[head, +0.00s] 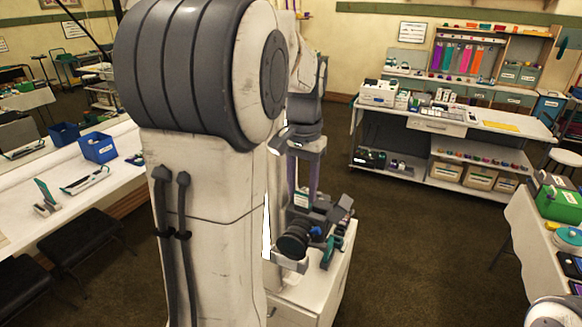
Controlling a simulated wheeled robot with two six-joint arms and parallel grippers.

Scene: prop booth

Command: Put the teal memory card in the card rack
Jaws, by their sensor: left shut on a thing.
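My left gripper (302,192) points down in the middle of the head view, just right of my own large arm link. Its two purplish fingers are shut on a small card with teal and white on it (302,200), which looks like the teal memory card. The fingers and card are above the cluttered top of a white cabinet (322,284). Whether the card touches anything below is too small to tell. I cannot pick out the card rack for sure; it may be among the dark gear there or hidden by my arm. My right gripper is not in view.
A black camera-like object (294,242) and a teal clamp-like tool (328,252) are close to the gripper on the cabinet. A white workbench (486,128) stands at the back right. A table with a green box (558,203) is at the right edge. Open floor lies between.

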